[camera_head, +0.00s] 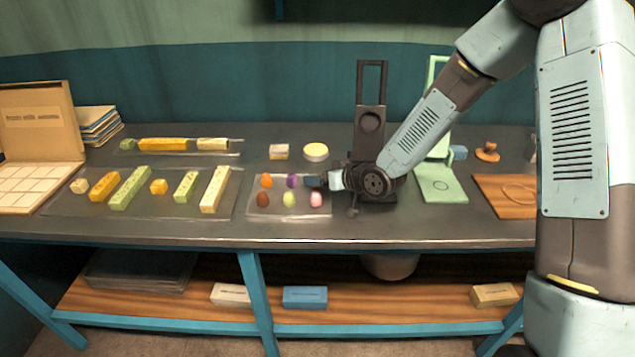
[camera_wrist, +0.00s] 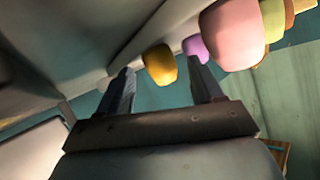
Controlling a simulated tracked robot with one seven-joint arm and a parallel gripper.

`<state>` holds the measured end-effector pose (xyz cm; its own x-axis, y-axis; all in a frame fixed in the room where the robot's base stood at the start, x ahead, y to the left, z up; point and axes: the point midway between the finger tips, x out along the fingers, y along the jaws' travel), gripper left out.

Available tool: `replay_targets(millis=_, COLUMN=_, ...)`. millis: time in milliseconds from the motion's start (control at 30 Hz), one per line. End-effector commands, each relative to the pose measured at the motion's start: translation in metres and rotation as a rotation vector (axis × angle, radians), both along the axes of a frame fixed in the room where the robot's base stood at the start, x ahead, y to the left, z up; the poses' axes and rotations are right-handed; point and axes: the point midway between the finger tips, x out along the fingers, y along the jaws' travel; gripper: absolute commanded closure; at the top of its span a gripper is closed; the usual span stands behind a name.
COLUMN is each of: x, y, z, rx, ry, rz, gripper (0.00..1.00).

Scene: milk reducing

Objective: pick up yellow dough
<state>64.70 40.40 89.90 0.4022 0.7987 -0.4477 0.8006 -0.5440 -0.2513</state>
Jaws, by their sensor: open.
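A small rounded yellow dough piece (camera_wrist: 160,64) shows in the wrist view, between and just beyond my two fingertips. I cannot tell if the fingers touch it. My gripper (camera_head: 312,182) is open and lies low at the back right of a clear tray (camera_head: 253,209) in the head view. There the gripper appears to hide the yellow dough. A pink piece (camera_head: 316,200) sits in front of the gripper.
Orange (camera_head: 266,181), red-brown (camera_head: 263,199) and yellow-green (camera_head: 289,200) pieces share the tray. A larger tray (camera_head: 65,206) with several blocks lies to the left. A dark press stand (camera_head: 371,120) stands behind my wrist. The table front strip is clear.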

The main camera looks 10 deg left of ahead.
Motion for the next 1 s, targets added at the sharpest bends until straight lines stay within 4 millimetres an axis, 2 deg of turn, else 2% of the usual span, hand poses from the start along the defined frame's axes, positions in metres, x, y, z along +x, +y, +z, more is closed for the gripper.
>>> replay_targets(millis=100, x=-0.0002, y=0.0002, z=-0.0001, rx=-0.001, ry=0.001, rz=0.000, gripper=0.36)
replay_targets(millis=700, x=-0.0003, y=0.0002, z=0.0002, rx=0.000, ry=0.000, rz=0.001, gripper=0.92)
replay_targets(millis=1000, x=-0.0004, y=0.0007, z=0.0037, rx=0.000, ry=-0.001, rz=0.002, gripper=0.92)
